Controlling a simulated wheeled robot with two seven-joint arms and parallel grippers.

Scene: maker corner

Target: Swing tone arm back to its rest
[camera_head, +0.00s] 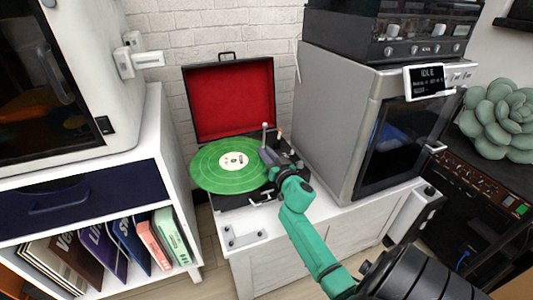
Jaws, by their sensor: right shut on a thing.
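The record player (236,203) stands open on a white cabinet, its red-lined lid (232,100) upright at the back. A green record (222,178) with a pale label lies on the platter. My right gripper (268,157) comes in from the lower right, over the right side of the player at the record's right edge. It is shut on the tone arm, which is mostly hidden by the gripper; a thin post with a pale knob (264,127) shows just behind. My left gripper is not in view.
A large grey box-shaped machine (340,110) with a dark window stands close to the right of the player. A white shelf unit (165,120) with record sleeves is on the left. A small bracket-like part (243,238) lies on the cabinet's front. A brick wall is behind.

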